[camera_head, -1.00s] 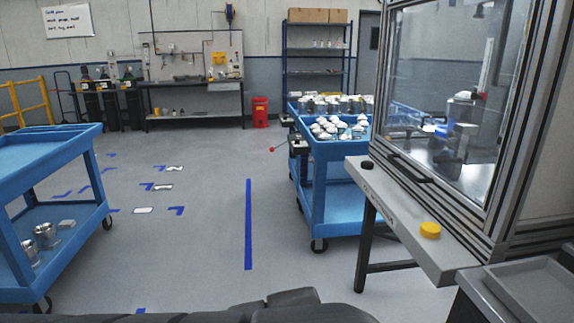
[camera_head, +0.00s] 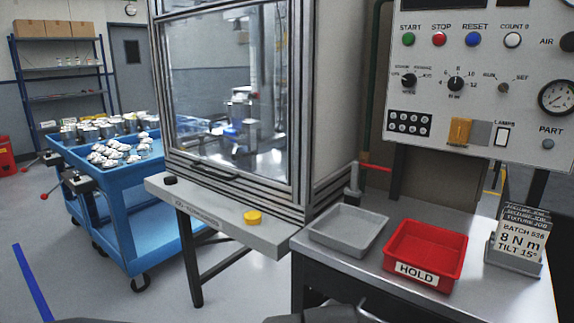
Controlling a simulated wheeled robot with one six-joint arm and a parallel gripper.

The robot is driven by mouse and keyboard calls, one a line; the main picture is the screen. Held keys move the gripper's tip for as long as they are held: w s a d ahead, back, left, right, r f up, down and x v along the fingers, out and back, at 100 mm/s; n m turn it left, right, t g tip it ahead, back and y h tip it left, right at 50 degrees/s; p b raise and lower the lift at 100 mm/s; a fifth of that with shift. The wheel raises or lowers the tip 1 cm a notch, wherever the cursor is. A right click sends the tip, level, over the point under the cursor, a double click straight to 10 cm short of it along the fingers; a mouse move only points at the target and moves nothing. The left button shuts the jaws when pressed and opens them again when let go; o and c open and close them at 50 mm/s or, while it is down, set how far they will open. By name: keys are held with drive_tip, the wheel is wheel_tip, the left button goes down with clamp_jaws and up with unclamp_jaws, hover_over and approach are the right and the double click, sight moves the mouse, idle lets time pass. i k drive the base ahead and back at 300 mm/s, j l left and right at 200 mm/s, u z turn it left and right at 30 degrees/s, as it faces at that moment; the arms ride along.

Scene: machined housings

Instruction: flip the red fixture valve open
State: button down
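A red lever (camera_head: 376,168), which looks like the fixture valve's handle, sticks out to the right at the back of the grey bench, beside the glazed machine. It lies about level, across the line of a dark green upright pipe (camera_head: 373,90). A grey upright piece (camera_head: 354,182) stands just left of and below the lever. The valve body is small and hard to make out. My gripper is not in view; only dark parts of my own body show at the bottom edge.
On the bench are an empty grey tray (camera_head: 345,231), a red HOLD bin (camera_head: 425,252) and a batch sign (camera_head: 517,242). A control panel (camera_head: 480,85) rises behind. A ledge (camera_head: 215,214) with a yellow cap (camera_head: 253,217) juts out left. A blue cart (camera_head: 150,215) stands further left.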

sight(374, 167)
drive_tip(key=z, duration=0.7)
